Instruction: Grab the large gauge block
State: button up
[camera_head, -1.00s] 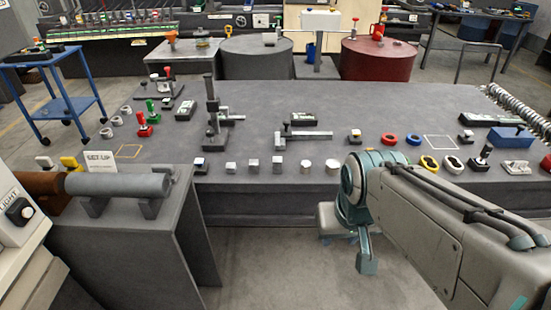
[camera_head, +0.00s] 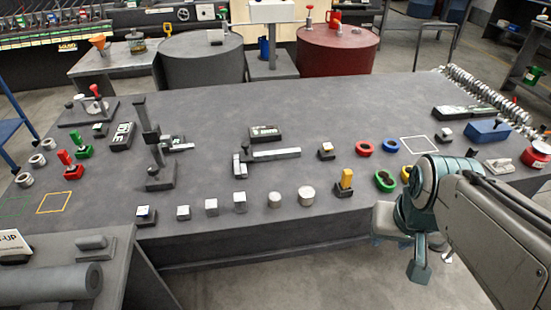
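Three grey gauge blocks stand in a row near the front edge of the dark table. They appear to grow from left to right: a small one (camera_head: 183,212), a middle one (camera_head: 211,206) and the large gauge block (camera_head: 240,202) at the right end. The large block is upright and uncovered, with nothing touching it. My gripper (camera_head: 412,250) hangs low at the right, beyond the table's front edge and well right of the blocks. It is seen from behind my arm, so its finger opening is not clear.
Two pale cylinders (camera_head: 290,198) stand right of the large block, close by. Behind are a tall dark stand (camera_head: 155,150) and a caliper-like tool (camera_head: 268,156).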

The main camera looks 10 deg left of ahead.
aim_at(239, 198)
jog(key=i, duration=0.6)
jog(key=u, duration=0.85)
jog(key=i, duration=0.5)
jog(key=u, duration=0.5)
